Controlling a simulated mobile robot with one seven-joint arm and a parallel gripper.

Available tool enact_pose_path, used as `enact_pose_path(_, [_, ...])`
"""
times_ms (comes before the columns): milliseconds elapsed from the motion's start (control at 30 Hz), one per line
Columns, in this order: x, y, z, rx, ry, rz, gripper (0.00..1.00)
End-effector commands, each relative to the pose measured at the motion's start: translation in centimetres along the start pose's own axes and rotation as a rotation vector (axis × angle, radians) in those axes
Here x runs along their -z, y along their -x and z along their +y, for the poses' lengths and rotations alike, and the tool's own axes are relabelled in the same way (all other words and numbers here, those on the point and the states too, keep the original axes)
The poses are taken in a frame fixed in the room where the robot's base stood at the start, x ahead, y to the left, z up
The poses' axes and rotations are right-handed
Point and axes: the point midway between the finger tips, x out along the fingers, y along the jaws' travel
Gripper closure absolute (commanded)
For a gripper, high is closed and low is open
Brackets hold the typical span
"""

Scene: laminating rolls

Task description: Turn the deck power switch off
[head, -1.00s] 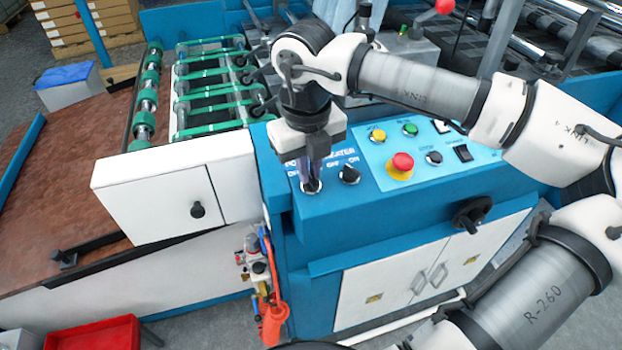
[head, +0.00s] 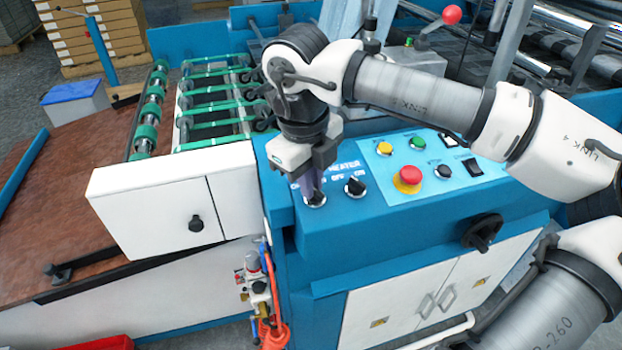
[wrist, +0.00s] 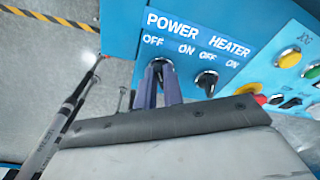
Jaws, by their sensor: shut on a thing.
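The power switch (head: 315,202) is a dark rotary knob on a pale base at the left end of the blue control panel. In the wrist view the power switch (wrist: 160,63) sits below the POWER label, with OFF to its left and ON to its right. My gripper (head: 314,190) points down at it. Its two purple-grey fingers (wrist: 161,82) are shut on the knob, one on each side. They hide most of the knob, so I cannot tell which mark it points at.
The black heater knob (head: 355,187) stands close to the right of my fingers. Further right are a yellow button (head: 384,148), a green button (head: 417,143), a red emergency stop (head: 409,177) and a black rocker switch (head: 472,167). A black handwheel (head: 483,231) juts from the front.

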Motion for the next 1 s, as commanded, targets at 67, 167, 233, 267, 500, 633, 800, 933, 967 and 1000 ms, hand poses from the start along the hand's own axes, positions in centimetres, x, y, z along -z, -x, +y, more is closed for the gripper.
enact_pose_path(67, [0.1,-0.2,0.2,-0.004,0.005,0.006,1.0])
enact_pose_path(167, [0.1,-0.2,0.2,-0.004,0.005,0.006,0.88])
enact_pose_path(233, [0.1,-0.2,0.1,-0.003,0.004,0.006,0.79])
enact_pose_path(267, [0.1,-0.2,0.1,-0.003,0.004,0.006,0.75])
enact_pose_path(500, [0.1,-0.1,0.1,-0.002,0.001,0.003,0.69])
enact_pose_path(633, [0.0,0.1,0.0,0.0,0.001,0.002,0.69])
enact_pose_path(800, [0.0,2.1,0.0,0.002,-0.001,0.001,0.69])
enact_pose_path(933, [0.0,5.0,0.0,0.001,0.0,0.0,0.69])
enact_pose_path(967, [0.0,5.8,0.0,0.002,0.0,0.0,0.69])
enact_pose_path(1000, [0.0,6.7,0.0,0.001,-0.001,0.001,0.69])
